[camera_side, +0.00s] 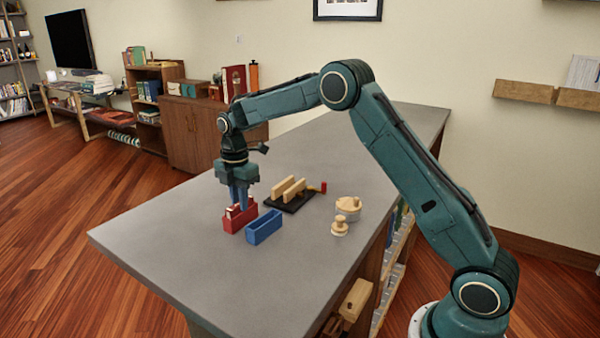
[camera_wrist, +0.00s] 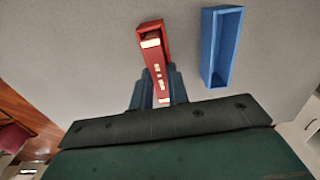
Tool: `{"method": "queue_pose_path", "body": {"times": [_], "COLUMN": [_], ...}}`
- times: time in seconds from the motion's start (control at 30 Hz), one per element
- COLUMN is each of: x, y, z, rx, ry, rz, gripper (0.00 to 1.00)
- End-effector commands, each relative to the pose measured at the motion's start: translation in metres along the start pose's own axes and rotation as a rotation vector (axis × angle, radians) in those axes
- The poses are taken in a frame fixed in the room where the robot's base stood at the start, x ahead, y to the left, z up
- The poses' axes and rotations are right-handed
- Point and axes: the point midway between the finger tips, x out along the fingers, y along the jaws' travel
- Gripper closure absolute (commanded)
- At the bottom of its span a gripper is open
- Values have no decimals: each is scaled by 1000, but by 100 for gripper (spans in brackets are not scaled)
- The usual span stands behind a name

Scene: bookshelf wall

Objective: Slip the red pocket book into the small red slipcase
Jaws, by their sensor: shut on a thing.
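My gripper (camera_side: 238,206) points down over the small red slipcase (camera_side: 231,226), shut on the red pocket book (camera_wrist: 157,73). In the wrist view my two fingers (camera_wrist: 156,92) clasp the book's long sides. Its upward edge shows pale bands and marks. The book lines up lengthwise with the red slipcase (camera_wrist: 151,25), whose far end shows beyond the book. The book's lower part is hidden, so I cannot tell how deep it sits in the slipcase mouth. In the side view the fingers cover most of the book.
An empty blue slipcase (camera_side: 265,228) stands close on the right, also in the wrist view (camera_wrist: 222,45). Behind is a black stand (camera_side: 297,204) with pale wooden bars. Two round wooden-topped items (camera_side: 348,208) stand farther right. The grey counter's (camera_side: 160,238) left front is clear.

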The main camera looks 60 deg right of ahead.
Motion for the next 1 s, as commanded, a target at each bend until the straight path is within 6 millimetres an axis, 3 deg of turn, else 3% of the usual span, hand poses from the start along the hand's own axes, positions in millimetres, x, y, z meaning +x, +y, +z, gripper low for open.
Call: {"method": "queue_pose_path", "body": {"times": [0.17,0.2,0.3,0.53,0.63,1.0], "x": [0,0,0,0,0,-2], "y": [0,0,0,0,0,0], "z": [0,0,0,0,0,0], "rx": [0,0,0,0,0,0], "ry": [0,0,0,0,0,0], "rz": [0,0,0,-1,-1,0], "gripper": [100,80,60,56,40,40]}}
